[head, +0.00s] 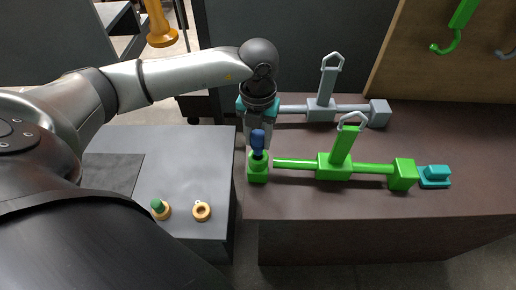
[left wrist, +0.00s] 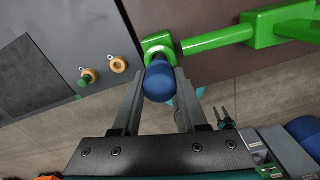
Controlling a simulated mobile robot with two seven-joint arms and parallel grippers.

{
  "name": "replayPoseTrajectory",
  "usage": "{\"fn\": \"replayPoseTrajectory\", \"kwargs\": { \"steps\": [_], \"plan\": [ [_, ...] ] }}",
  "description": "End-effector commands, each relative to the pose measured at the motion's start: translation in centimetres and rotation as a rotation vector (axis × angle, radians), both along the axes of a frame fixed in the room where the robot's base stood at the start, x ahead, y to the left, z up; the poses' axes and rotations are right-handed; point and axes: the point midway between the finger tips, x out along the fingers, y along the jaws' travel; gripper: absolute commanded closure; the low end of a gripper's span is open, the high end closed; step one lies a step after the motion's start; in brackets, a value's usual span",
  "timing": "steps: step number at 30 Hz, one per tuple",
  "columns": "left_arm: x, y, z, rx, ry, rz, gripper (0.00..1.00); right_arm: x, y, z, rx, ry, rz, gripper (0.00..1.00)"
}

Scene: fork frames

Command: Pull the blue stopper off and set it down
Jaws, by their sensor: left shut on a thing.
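The blue stopper (head: 258,141) stands upright in line with the green socket block (head: 258,172) at the left end of a green pipe (head: 290,163). In the left wrist view, the stopper's rounded blue top (left wrist: 160,82) lies between my two fingers, over the green block's ring (left wrist: 158,43). My left gripper (head: 257,134) is shut on the stopper from above. I cannot tell whether the stopper is still seated in the block. A small dark two-pronged shape at the lower right of the left wrist view may be my right gripper; its opening is unclear.
A grey side table (head: 190,150) at left holds a green-topped orange piece (head: 160,209) and an orange ring (head: 202,211). On the brown bench (head: 350,205) are a grey pipe fitting (head: 322,110) behind and a teal block (head: 434,177) at right. A gap separates the tables.

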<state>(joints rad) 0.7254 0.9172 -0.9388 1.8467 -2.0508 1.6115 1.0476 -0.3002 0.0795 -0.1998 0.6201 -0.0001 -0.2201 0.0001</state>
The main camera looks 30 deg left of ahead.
Motion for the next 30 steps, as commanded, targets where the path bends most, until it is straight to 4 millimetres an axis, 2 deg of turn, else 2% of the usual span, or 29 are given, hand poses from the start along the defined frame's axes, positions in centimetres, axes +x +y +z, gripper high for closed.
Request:
{"fn": "replayPoseTrajectory", "kwargs": {
  "steps": [19, 30],
  "plan": [
    [0.0, 0.0, 0.9, 0.000, -0.001, 0.000, 1.00, 0.0, 0.0, 0.7, 0.000, 0.000, 0.000, 0.50],
    [0.0, 0.0, 3.2, -0.001, -0.001, 0.000, 1.00, 0.0, 0.0, 2.4, 0.000, 0.000, 0.000, 0.50]
  ]
}}
